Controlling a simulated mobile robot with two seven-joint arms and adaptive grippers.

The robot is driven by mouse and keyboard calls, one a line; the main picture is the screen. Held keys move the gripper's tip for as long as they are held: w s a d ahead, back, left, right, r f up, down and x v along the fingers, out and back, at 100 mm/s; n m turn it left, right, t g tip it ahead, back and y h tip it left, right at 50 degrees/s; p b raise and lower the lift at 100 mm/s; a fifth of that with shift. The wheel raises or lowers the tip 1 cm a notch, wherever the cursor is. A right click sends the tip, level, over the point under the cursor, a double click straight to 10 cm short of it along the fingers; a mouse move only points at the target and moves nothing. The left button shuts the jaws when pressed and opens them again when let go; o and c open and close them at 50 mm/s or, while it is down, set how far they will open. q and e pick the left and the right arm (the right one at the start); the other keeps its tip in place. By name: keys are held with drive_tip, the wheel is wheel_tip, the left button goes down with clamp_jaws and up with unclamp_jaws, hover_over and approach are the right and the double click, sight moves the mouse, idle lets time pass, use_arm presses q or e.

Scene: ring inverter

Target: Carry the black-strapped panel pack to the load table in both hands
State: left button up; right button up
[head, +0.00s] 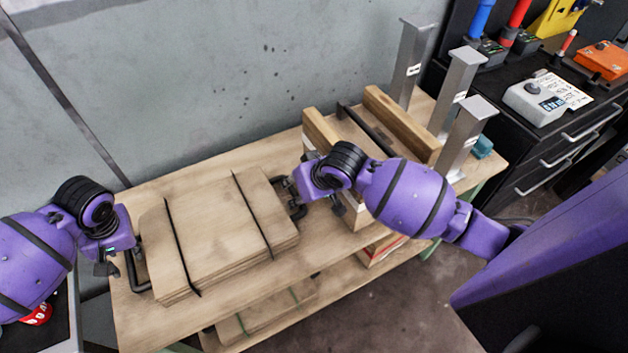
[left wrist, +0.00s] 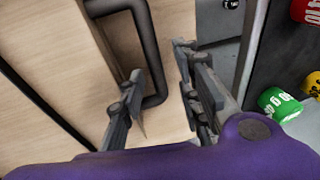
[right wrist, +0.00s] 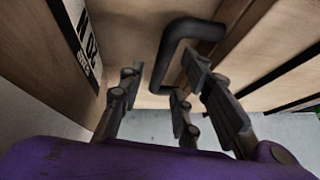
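The black-strapped panel pack (head: 217,222), a stack of pale wood panels with two black straps, lies flat on a wooden bench. It has a dark bar handle at each end. My left gripper (head: 112,262) is at the left handle (head: 134,272). In the left wrist view its fingers (left wrist: 165,85) are apart, with the handle bar (left wrist: 145,45) between them. My right gripper (head: 292,197) is at the right handle, which it partly hides in the head view. In the right wrist view its fingers (right wrist: 160,85) are apart around the handle (right wrist: 168,65). I cannot tell whether either touches.
The wooden bench top (head: 165,185) stands against a grey wall. Wooden blocks (head: 398,122) and metal posts (head: 456,90) stand at its right end. A green-strapped pack (head: 265,312) lies on the shelf below. A black drawer cabinet (head: 560,150) is at far right.

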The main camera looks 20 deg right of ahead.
use_arm(q)
drive_tip(key=shift+d+f, duration=0.1)
drive_tip(key=shift+d, duration=0.05)
use_arm(e)
drive_tip(key=shift+a+f, duration=0.1)
use_arm(q)
drive_tip(key=shift+r, duration=0.25)
use_arm(e)
drive_tip(key=shift+s, duration=0.1)
use_arm(q)
drive_tip(key=v, duration=1.1)
drive_tip(key=shift+r, duration=0.25)
use_arm(e)
drive_tip(key=v, duration=1.2)
use_arm(q)
drive_tip(key=shift+s, duration=0.1)
